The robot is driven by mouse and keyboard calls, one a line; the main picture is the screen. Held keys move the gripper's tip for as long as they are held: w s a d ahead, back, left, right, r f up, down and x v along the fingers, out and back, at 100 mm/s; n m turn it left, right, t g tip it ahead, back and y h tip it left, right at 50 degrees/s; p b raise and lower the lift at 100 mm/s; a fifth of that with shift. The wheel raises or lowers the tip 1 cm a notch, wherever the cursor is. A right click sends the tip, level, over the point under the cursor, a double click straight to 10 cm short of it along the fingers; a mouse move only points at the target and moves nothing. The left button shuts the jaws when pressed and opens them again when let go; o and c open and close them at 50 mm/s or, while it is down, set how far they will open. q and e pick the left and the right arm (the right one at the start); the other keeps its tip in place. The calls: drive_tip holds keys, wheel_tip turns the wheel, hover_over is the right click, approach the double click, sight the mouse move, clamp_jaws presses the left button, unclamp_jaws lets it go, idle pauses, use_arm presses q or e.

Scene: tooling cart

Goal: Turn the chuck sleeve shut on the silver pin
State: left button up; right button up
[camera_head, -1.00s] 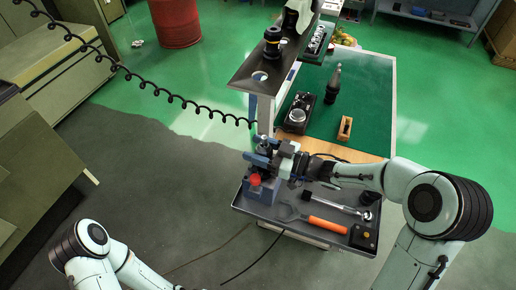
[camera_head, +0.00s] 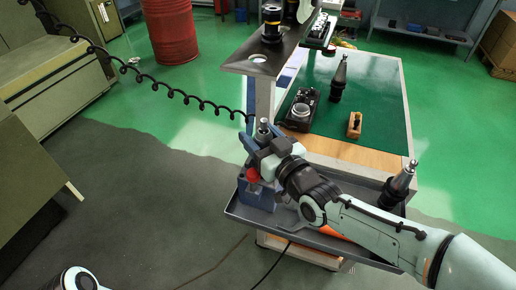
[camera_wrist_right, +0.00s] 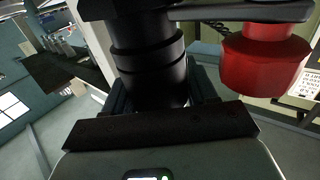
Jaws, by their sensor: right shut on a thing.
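My right gripper (camera_head: 262,150) is at the blue fixture (camera_head: 258,197) at the cart's left end, shut on the dark chuck sleeve. In the right wrist view the sleeve (camera_wrist_right: 150,60) is a black ribbed cylinder just in front of the gripper body. In the head view the gripper mostly hides it. A silver tip, seemingly the silver pin (camera_head: 263,125), sticks up above the gripper. How deep it sits in the chuck is hidden. My left gripper is out of view; only a bit of my left arm shows at lower left.
A red knob (camera_head: 253,175) is on the fixture, close beside the sleeve in the wrist view (camera_wrist_right: 262,65). The grey tray (camera_head: 237,210) lies under my right arm. A black tool holder (camera_head: 395,190) stands right of it.

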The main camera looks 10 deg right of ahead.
drive_tip(key=shift+f+m+h+b, duration=0.1)
drive_tip(key=shift+m+h+b, duration=0.25)
drive_tip(key=shift+m+h, duration=0.25)
drive_tip(key=shift+t+h, duration=0.3)
drive_tip(key=shift+h, duration=0.3)
drive_tip(key=shift+d+m+h, duration=0.1)
drive_tip(key=shift+m+h, duration=0.3)
drive_tip(key=shift+m, duration=0.1)
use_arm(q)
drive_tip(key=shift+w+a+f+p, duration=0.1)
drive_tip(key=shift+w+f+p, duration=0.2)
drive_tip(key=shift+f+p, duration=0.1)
use_arm(e)
drive_tip(key=shift+w+d+m+h, duration=0.1)
drive_tip(key=shift+m+h, duration=0.2)
drive_tip(key=shift+h, duration=0.2)
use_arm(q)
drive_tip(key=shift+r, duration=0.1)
use_arm(e)
drive_tip(key=o, duration=1)
